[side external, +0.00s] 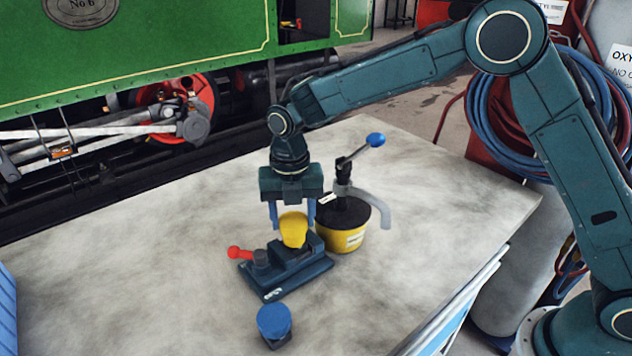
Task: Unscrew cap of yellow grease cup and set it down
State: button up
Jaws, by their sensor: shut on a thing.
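The yellow grease cup (293,229) stands upright in a dark blue vise-like holder (287,268) on the table. My gripper (292,212) points down over it, with one blue finger on each side of its yellow top. The gripper is shut on this yellow cap. I cannot tell whether the cap is still threaded onto the part below, as the join is hidden by the holder and the fingers.
A yellow bucket (345,239) with a black lid, pump lever and grey spout stands close to the right of the gripper. A red-knobbed handle (236,252) sticks out left of the holder. A blue-capped cup (274,321) stands in front. The table's left part (130,260) is clear.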

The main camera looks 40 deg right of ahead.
aim_at(324, 304)
jog(key=shift+r, duration=0.7)
dwell(0.3)
jog(key=shift+r, duration=0.85)
jog(key=s+a+r+n, duration=0.1)
jog(key=s+r+n, duration=0.3)
jog(key=s, duration=0.7)
notch_tip(324, 304, up, 3)
jog(key=shift+s+a+f+n, duration=0.1)
jog(key=shift+s+a+n, duration=0.25)
jog(key=shift+s+n, duration=0.05)
jog(key=shift+f, duration=0.1)
notch_tip(324, 304, down, 20)
jog(key=shift+r, duration=0.1)
dwell(0.5)
